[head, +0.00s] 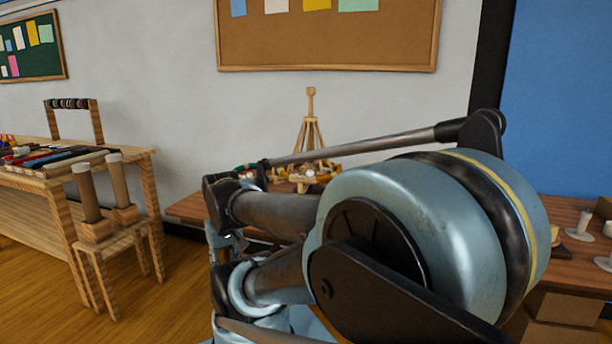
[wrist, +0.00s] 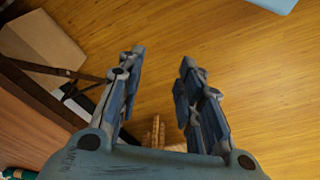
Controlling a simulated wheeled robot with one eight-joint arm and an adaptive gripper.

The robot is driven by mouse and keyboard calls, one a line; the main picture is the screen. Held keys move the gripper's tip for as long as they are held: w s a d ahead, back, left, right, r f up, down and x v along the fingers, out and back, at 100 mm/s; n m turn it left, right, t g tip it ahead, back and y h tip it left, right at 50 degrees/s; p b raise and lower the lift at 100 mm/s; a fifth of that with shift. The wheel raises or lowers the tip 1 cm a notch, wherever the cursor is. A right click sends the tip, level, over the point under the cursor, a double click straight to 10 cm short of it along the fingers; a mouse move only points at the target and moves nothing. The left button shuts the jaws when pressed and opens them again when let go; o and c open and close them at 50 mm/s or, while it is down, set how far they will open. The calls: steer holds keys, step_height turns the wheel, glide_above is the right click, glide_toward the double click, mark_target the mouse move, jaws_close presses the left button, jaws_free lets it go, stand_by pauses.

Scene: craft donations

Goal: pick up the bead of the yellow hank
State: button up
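I cannot make out a yellow hank or its bead in either view. In the wrist view my gripper (wrist: 162,58) is open, its two fingers wide apart with nothing between the tips. It hangs over bare wooden floor. In the head view my own arm covers the centre and right, and the gripper is hidden behind it. A wooden stand (head: 310,132) with a post and spread legs rises from the middle table, with small pale and wooden pieces around its base, partly hidden by my arm.
A wooden table (head: 148,153) at left holds dark and coloured items. A small wooden stool (head: 121,240) with upright rolls stands before it. White spools (head: 582,226) stand on the right table. The wrist view shows a cardboard box (wrist: 42,38) at upper left and open floor at right.

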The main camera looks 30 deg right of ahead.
steer(key=shift+o, duration=1.6)
steer(key=shift+d+r, duration=0.2)
steer(key=shift+r, duration=0.9)
steer(key=w+d+r+n+g, duration=0.1)
steer(key=w+d+r+n, duration=0.3)
steer(key=w+d+r, duration=0.45)
steer(key=w+d+r+n, duration=0.3)
steer(key=w+d+r, duration=0.25)
steer(key=r, duration=0.55)
steer(key=w+d+r+n, duration=0.3)
steer(key=w+d+r, duration=0.3)
steer(key=d, duration=0.5)
steer(key=w+d+r+n+g, duration=0.1)
steer(key=d+r+n, duration=0.1)
steer(key=d, duration=0.6)
steer(key=w+d+r+n, duration=0.2)
steer(key=d+n, duration=0.1)
steer(key=d, duration=0.5)
steer(key=f, duration=1.1)
steer(key=shift+s+a+f, duration=0.15)
steer(key=shift+s+a, duration=0.05)
steer(key=shift+a, duration=0.1)
steer(key=shift+s+a+f, duration=0.15)
steer(key=shift+f, duration=2.55)
